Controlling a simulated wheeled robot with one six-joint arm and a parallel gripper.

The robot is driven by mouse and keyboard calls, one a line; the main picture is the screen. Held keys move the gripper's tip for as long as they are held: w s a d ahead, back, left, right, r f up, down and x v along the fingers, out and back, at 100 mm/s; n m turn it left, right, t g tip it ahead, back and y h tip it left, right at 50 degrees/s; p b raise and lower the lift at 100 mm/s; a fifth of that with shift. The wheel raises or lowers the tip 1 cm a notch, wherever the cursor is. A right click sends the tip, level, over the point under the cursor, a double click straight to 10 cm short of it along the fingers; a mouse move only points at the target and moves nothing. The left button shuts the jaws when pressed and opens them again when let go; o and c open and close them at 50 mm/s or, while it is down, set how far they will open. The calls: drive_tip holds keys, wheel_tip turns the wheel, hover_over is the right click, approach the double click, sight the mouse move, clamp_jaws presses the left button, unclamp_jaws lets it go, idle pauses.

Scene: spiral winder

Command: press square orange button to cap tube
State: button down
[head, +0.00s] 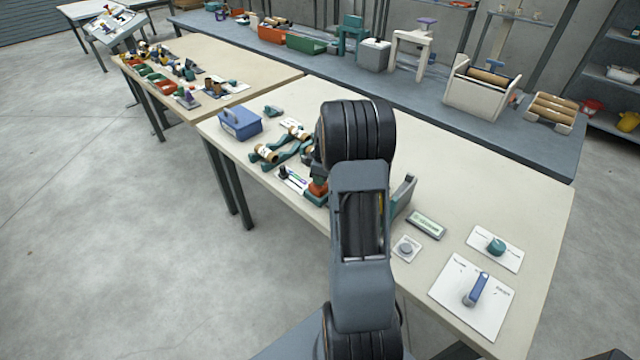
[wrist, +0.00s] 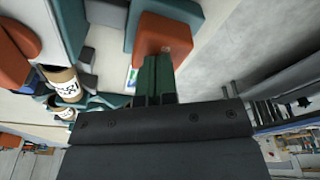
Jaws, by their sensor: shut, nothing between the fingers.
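The square orange button (wrist: 165,32) is at the top middle of the wrist view, a rounded orange block beside blue-grey parts. In the head view the orange button (head: 318,188) shows just left of my arm, partly covered. My gripper (wrist: 158,62) is shut and empty, its dark green fingers side by side. The fingertips overlap the button's near edge in the wrist view; I cannot tell whether they touch it. In the head view my arm hides most of the gripper. A cardboard tube with a printed label (wrist: 64,84) lies left of the fingers.
Green cradles (head: 290,152) with cardboard tubes (head: 266,153) and a blue box (head: 240,122) are left of my arm. A round grey button (head: 406,249), a green display (head: 426,224), a teal knob (head: 496,246) and a blue lever (head: 476,289) are at right. The table's (head: 480,190) right middle is clear.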

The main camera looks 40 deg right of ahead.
drive_tip(key=shift+a, duration=0.1)
idle(0.4)
wheel_tip(320, 180, up, 8)
drive_tip(key=p, duration=0.5)
drive_tip(key=shift+f, duration=0.15)
idle(0.6)
